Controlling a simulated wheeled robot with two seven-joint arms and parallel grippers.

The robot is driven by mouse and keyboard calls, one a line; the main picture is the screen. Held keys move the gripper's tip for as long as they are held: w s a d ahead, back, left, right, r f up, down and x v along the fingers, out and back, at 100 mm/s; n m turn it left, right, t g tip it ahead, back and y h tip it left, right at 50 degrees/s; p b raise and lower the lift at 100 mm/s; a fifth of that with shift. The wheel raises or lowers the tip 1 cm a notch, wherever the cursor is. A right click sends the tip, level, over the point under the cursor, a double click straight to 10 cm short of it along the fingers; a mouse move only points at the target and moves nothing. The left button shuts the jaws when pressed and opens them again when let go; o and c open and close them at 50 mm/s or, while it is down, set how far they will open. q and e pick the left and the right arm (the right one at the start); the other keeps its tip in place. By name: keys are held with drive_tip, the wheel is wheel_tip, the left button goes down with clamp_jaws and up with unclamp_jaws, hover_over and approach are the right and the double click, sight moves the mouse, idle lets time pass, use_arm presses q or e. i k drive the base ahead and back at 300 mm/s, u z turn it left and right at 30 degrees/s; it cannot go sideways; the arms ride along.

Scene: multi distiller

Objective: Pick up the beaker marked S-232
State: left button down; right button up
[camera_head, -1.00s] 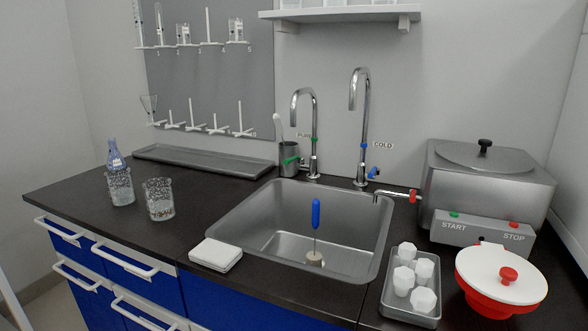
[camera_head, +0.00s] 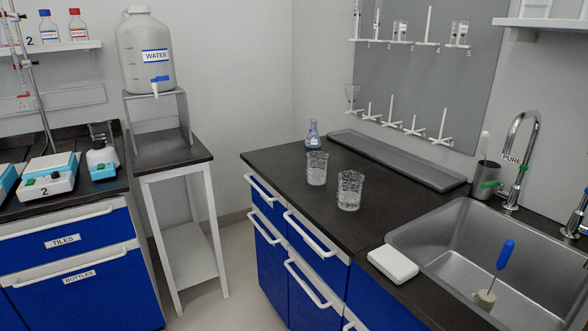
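Two clear glass beakers stand on the dark counter left of the sink. The left beaker (camera_head: 316,168) is farther back, and the right beaker (camera_head: 350,190) is nearer, with some brownish specks showing at its bottom. No S-232 marking is readable on either one. A blue-tinted flask (camera_head: 313,134) stands behind the left beaker. Neither of my grippers is in view.
The sink (camera_head: 470,250) holds a blue-handled brush (camera_head: 505,255). A white box (camera_head: 393,264) lies at the counter's front edge. A long grey tray (camera_head: 395,160) runs along the wall. At left are a water tank (camera_head: 145,50) on a stand and another bench with devices (camera_head: 47,173).

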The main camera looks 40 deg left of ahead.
sight(317, 160)
drive_tip(key=u, duration=1.5)
drive_tip(key=k, duration=1.2)
drive_tip(key=u, duration=1)
drive_tip(key=i, duration=2.1)
drive_tip(key=z, duration=0.65)
drive_tip(key=i, duration=1.4)
drive_tip(key=z, duration=1.3)
